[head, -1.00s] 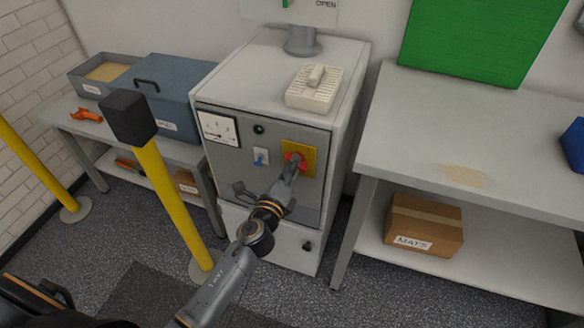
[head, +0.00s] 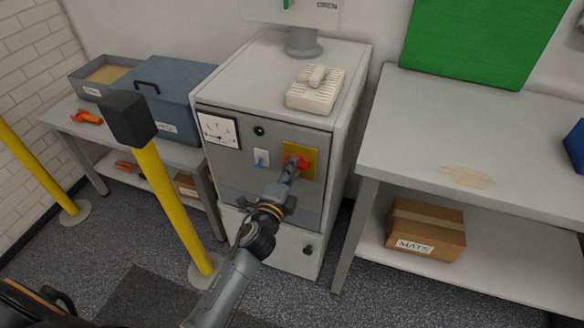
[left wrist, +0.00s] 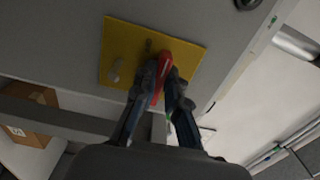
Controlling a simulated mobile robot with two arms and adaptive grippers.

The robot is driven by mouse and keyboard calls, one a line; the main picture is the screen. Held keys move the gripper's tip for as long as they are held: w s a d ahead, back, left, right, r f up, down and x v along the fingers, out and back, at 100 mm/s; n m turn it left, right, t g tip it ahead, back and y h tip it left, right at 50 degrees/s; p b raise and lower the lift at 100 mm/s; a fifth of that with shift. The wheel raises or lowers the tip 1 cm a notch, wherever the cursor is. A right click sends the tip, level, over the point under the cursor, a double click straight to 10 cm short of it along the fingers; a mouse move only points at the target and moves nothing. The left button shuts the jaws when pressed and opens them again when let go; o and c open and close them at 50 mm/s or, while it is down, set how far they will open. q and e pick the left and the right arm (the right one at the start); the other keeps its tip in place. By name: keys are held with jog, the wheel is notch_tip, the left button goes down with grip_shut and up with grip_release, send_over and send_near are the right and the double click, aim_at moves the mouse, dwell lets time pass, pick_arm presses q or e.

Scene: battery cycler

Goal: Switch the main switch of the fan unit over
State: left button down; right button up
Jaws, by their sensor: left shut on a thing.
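The fan unit (head: 228,179) is a grey cabinet with a control panel on its front. Its main switch is a red handle (head: 303,161) on a yellow plate (head: 312,150) at the panel's right. My left gripper (head: 293,168) reaches up to it from below and is shut on the handle. In the left wrist view, the red handle (left wrist: 161,78) stands between the two fingers of the left gripper (left wrist: 163,84), tilted against the edges of the yellow plate (left wrist: 118,45). The fingers hide part of the handle in the head view. My right gripper is not in view.
The panel also carries a dial (head: 218,131), a dark green lamp (head: 259,131) and a small blue switch (head: 261,161). A yellow post (head: 175,205) stands left of my arm. A bench (head: 450,130) is at right, with a MATS box (head: 425,229) below. A beige block (head: 315,92) lies on the cabinet.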

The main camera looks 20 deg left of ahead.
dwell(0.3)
pick_arm(q)
jog(key=c, duration=1.4)
grip_release()
jog(key=s, duration=1.2)
jog(key=shift+a, duration=0.2)
